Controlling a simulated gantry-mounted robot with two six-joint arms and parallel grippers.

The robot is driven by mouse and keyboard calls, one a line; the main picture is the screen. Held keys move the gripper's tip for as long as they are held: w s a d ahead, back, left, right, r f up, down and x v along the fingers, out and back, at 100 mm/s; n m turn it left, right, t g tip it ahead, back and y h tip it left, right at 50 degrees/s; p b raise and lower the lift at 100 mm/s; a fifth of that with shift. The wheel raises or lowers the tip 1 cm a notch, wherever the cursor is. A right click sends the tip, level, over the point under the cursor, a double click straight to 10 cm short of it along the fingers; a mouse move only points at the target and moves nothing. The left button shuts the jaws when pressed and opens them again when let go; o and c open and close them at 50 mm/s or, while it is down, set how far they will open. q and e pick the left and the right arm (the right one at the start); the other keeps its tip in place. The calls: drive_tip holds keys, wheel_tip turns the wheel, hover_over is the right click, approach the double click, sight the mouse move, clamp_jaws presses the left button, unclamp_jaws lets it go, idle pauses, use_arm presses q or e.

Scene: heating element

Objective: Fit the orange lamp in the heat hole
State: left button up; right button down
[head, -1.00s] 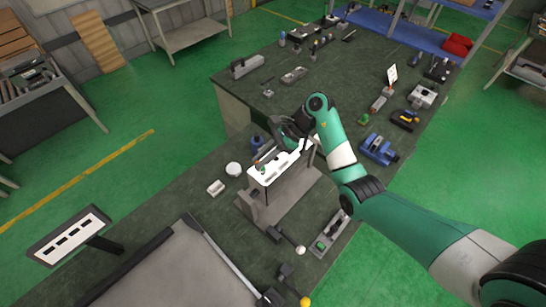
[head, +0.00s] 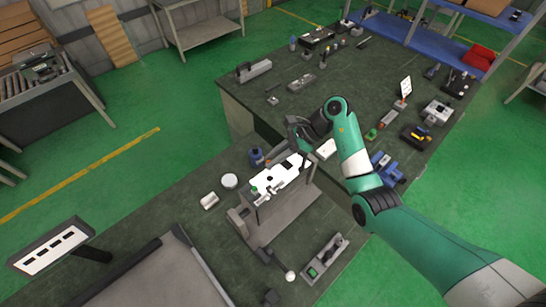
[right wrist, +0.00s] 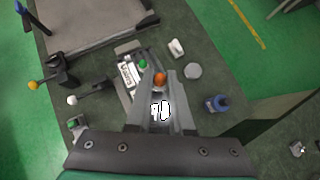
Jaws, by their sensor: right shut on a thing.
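The stand with a white top panel (head: 285,172) is on the near bench in the head view. It also shows in the right wrist view (right wrist: 128,76), left of my fingers. A green lamp (right wrist: 142,64) sits on it, near its left end in the head view. My right gripper (right wrist: 160,88) is shut on the orange lamp (right wrist: 160,77), whose round orange end shows at the fingertips. In the head view my right gripper (head: 302,148) is by the panel's far right end, and the orange lamp cannot be made out. The heat hole is not clear. My left gripper is out of view.
A blue bottle (head: 256,157), a white round cup (head: 229,180) and a white block (head: 209,200) stand left of the stand. A white-knobbed lever (head: 290,275) and a grey switch box (head: 322,258) are in front. Tools lie across the far bench.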

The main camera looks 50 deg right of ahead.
drive_tip(key=shift+f+b, duration=1.6)
drive_tip(key=shift+f, duration=0.75)
drive_tip(key=shift+f+b, duration=1.35)
drive_tip(key=shift+f, duration=0.4)
drive_tip(key=c, duration=0.7)
unclamp_jaws()
drive_tip(key=v, duration=0.8)
drive_tip(key=shift+s+d+r+p, duration=0.1)
drive_tip(key=shift+d+r+p, duration=0.15)
drive_tip(key=shift+r+p, duration=0.1)
drive_tip(key=p+v, duration=0.3)
drive_tip(key=shift+s+f, duration=0.1)
